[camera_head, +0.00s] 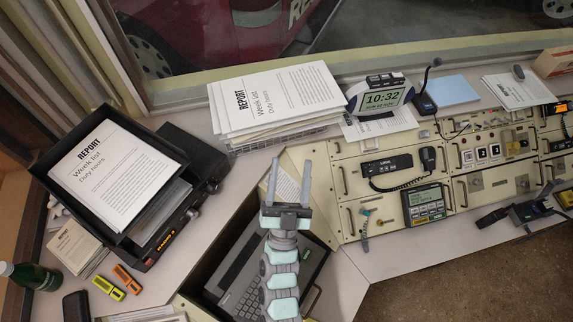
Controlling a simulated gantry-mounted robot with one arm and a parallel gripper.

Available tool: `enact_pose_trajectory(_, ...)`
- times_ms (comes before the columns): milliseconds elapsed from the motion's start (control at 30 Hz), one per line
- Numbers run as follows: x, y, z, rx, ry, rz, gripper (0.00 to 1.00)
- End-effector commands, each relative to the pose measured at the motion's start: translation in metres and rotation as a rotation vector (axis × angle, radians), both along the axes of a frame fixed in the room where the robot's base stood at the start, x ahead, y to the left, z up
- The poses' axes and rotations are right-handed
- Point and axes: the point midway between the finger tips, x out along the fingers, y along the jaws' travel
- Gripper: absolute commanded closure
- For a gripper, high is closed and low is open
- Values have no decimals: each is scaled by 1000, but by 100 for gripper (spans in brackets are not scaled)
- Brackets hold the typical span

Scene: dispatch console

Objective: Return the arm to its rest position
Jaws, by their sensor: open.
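My gripper (288,182) is in the middle of the view, with its two grey fingers apart and nothing between them. My grey and mint-green arm (281,277) reaches up from the bottom edge. The gripper appears over the front of the console, just below the stack of report papers in the picture. Its height above the surface is hard to tell. Behind the arm is a grey laptop or keyboard unit (243,283) in a dark recess, partly hidden by the arm.
A black tray of report papers (188,146) stands at the left, near a green bottle (27,275) and highlighters. A paper stack (275,97) and a clock (383,97) stand at the back. The panel at right carries a radio handset (428,158) and a keypad (425,205).

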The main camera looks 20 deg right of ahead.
Motion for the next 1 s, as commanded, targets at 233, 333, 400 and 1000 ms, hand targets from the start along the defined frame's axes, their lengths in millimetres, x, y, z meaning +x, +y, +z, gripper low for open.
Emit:
enact_pose_trajectory(233,-3,2,3,-8,-12,1,45)
enact_pose_trajectory(333,-3,2,3,-8,-11,1,45)
enact_pose_trajectory(400,-3,2,4,-8,-13,1,45)
enact_pose_trajectory(1000,-141,114,116,-270,-494,193,45)
